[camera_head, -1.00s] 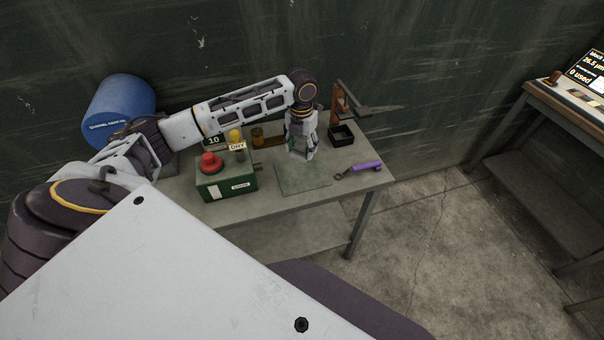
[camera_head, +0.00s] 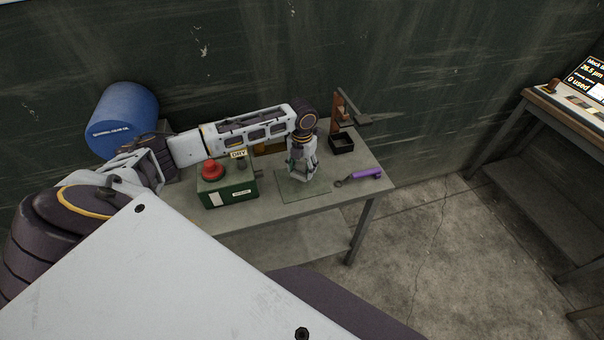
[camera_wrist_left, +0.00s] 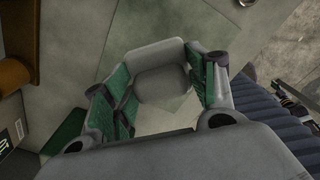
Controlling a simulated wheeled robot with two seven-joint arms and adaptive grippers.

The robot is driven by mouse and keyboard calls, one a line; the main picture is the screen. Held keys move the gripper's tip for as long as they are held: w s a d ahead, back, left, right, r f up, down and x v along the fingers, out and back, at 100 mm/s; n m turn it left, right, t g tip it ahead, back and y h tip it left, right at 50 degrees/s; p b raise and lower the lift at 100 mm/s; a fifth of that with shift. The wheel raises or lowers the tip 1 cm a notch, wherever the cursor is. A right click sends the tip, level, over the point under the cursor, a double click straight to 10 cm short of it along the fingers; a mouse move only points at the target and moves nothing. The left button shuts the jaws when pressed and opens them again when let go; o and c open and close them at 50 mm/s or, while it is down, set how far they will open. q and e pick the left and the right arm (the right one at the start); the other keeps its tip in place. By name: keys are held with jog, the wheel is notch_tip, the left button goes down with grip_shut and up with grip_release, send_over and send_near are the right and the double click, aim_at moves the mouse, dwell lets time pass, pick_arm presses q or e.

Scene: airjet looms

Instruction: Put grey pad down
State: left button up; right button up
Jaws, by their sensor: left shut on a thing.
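My left gripper (camera_head: 300,179) points down just over the thin greenish plate (camera_head: 292,196) on the grey table. In the left wrist view its green-lined fingers (camera_wrist_left: 158,88) are shut on a rounded grey piece (camera_wrist_left: 163,84), which appears to be the grey pad. In the head view the pad is hidden by the fingers, so I cannot tell whether it touches the plate. My right gripper is not in view.
A green box (camera_head: 229,193) with a red button stands left of the plate. A purple-handled tool (camera_head: 365,175) lies to the right. Behind are a black tray (camera_head: 342,143) and a brown stand (camera_head: 338,113). The table's front edge is close to the plate.

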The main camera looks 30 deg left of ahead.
aim_at(302, 174)
pick_arm(q)
jog(key=shift+f, duration=1.85)
jog(key=shift+f, duration=0.1)
jog(key=o, duration=0.9)
jog(key=shift+r+b, duration=0.6)
jog(key=shift+r, duration=5.5)
